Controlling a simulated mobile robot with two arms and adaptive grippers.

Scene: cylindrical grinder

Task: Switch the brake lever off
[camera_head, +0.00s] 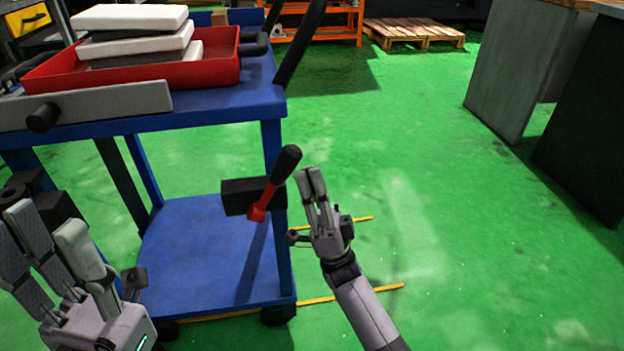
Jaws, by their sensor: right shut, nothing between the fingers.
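The brake lever (262,201) has a red shaft and a black grip that leans up and to the right. It is mounted on a dark block (238,197) on the blue cart's right post. My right gripper (311,178) is shut and empty, just to the right of the lever's grip in the picture, with a visible gap between them. My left gripper (45,226) is at the lower left, in front of the cart. Its fingers are spread apart, with nothing seen between them.
The blue cart (205,250) carries a red tray (125,75) with white and grey blocks, and a long grey bar (105,103). Its lower shelf looks empty. Open green floor (450,230) lies to the right. A wooden pallet (412,32) and grey cabinets (520,75) stand farther off.

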